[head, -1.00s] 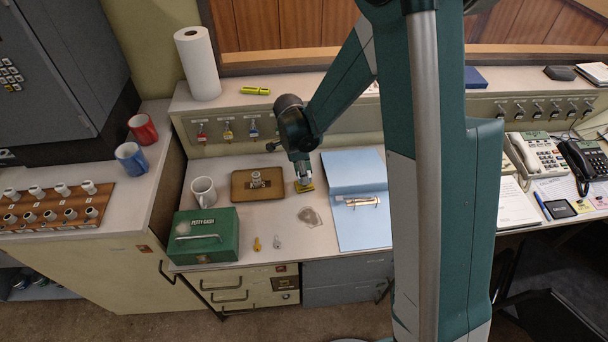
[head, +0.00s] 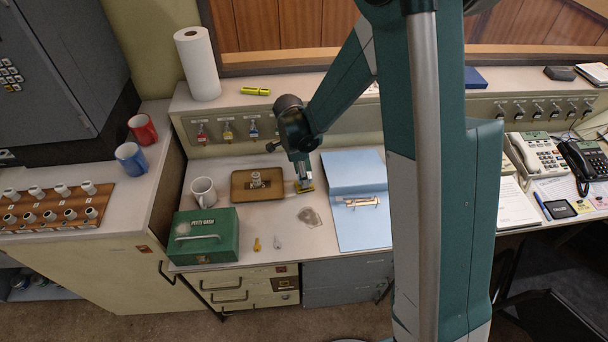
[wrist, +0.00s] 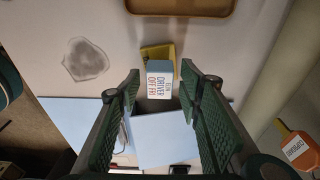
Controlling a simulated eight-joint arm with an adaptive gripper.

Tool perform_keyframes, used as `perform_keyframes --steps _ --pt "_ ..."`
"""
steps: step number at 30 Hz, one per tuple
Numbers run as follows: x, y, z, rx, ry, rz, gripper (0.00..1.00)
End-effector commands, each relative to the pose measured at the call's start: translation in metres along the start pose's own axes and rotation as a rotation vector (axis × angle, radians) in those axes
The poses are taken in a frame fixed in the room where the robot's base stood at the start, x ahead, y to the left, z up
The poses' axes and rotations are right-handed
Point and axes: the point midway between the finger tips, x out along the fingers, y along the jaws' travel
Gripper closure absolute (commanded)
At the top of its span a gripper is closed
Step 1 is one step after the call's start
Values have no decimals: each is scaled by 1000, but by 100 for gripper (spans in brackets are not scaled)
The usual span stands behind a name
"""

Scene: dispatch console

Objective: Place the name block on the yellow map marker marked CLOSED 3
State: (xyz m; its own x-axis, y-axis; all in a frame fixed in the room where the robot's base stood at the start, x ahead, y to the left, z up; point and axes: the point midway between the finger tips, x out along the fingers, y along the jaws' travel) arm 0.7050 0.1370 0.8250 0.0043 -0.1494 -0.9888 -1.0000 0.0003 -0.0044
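No CLOSED 3 lettering is readable. My gripper (wrist: 160,73) is open around the block. In the head view my gripper (head: 302,182) is low at the yellow marker (head: 306,189), where the block is hard to make out.
A brown tray (head: 240,194) is left of my gripper and a blue folder (head: 362,228) is right. A grey, irregular flat piece (head: 310,217) lies in front. Tags hang on the back panel.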

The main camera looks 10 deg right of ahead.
Motion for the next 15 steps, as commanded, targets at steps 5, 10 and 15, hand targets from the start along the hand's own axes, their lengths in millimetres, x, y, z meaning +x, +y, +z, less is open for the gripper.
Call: perform_keyframes --steps 5,10,15 --pt "-13 0 0 0 0 0 64" --pt "-34 0 0 -1 0 0 64" --pt "-61 0 -1 -1 0 0 64"
